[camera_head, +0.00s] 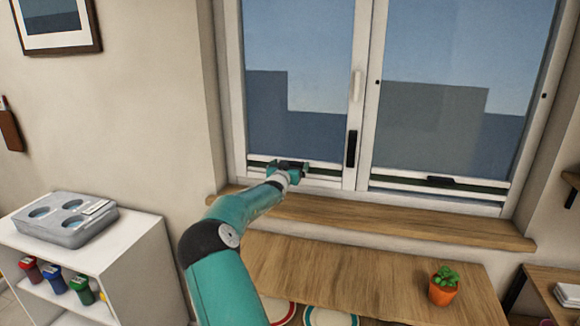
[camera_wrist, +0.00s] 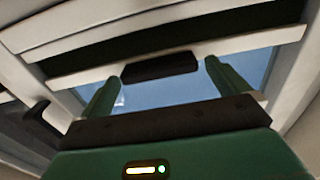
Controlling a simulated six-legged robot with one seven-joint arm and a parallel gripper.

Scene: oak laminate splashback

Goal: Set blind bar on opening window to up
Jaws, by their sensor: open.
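A two-pane window has a white blind bar low on each pane. The left bar (camera_head: 326,181) is at my gripper (camera_head: 289,168), and the right bar (camera_head: 400,175) has a dark grip tab (camera_head: 441,181). In the wrist view, the left bar's white rail (camera_wrist: 250,44) carries a dark tab (camera_wrist: 160,67). My gripper (camera_wrist: 161,74) is open, with one green finger on each side of this tab; I cannot tell whether they touch it. A white handle (camera_head: 356,85) and a black fitting (camera_head: 351,148) are on the middle frame.
A wooden sill (camera_head: 380,221) runs below the window. Under it is a wooden surface (camera_head: 370,275) with a potted plant (camera_head: 443,291). A white shelf (camera_head: 130,262) with a grey device (camera_head: 65,222) stands at left. A wall shelf edges in at right.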

